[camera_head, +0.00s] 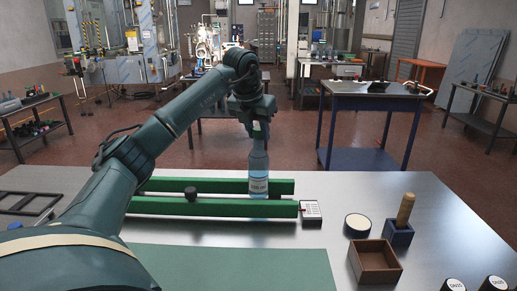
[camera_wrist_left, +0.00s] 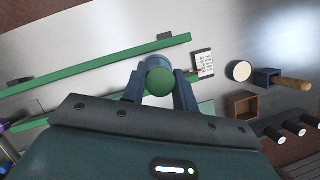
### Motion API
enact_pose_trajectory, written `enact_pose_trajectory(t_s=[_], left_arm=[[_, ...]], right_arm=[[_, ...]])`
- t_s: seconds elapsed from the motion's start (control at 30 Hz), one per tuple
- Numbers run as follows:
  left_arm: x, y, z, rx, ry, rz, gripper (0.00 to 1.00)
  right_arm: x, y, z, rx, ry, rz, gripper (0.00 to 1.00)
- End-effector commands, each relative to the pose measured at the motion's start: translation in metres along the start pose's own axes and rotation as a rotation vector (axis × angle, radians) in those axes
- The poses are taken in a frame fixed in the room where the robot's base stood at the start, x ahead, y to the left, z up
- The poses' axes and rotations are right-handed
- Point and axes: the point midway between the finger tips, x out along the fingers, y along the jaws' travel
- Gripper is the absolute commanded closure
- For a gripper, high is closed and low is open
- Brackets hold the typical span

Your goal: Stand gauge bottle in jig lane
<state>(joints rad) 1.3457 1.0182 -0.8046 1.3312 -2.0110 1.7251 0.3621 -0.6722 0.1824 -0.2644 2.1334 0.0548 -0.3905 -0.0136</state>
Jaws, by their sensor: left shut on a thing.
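The gauge bottle (camera_head: 259,170), pale blue with a white label, is upright in my left gripper (camera_head: 257,132) in the head view. In the left wrist view my left gripper (camera_wrist_left: 160,88) has its fingers on either side of the bottle's green cap (camera_wrist_left: 159,82). The jig lane lies between two long green rails, a back rail (camera_head: 180,184) and a front rail (camera_head: 235,208). The bottle stands in front of the back rail, near the rails' right end. Its foot is hidden by the front rail, so I cannot tell whether it touches down. My right gripper is not in view.
A white marked block (camera_head: 311,211) sits at the rails' right end. Further right are a round white-topped tin (camera_head: 357,224), a brown open box (camera_head: 374,266) and a blue holder (camera_head: 398,235) with a wooden handle. A green mat (camera_head: 235,268) lies in front.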

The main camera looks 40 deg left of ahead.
Motion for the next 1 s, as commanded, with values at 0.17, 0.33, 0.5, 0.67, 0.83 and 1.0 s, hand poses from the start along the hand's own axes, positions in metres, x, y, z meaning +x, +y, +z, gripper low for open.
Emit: enact_pose_trajectory(t_s=[0.17,0.33,0.5,0.67,0.83,1.0], left_arm=[[0.021,0.001,-0.010,0.001,0.004,0.002,1.00],[0.033,0.000,-0.015,0.000,0.001,0.000,1.00],[0.033,0.000,-0.014,0.000,0.000,-0.001,1.00],[0.036,0.000,-0.016,0.000,0.001,0.000,0.71],[0.036,0.000,-0.015,0.000,0.001,0.000,0.57],[0.036,0.000,-0.015,0.000,0.001,0.000,0.50]], right_arm=[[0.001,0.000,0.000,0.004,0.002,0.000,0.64],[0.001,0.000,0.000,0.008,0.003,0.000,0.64],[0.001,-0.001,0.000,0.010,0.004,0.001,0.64],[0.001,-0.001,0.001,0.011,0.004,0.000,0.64],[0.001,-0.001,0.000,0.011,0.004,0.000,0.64],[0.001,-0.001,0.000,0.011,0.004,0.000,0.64]])
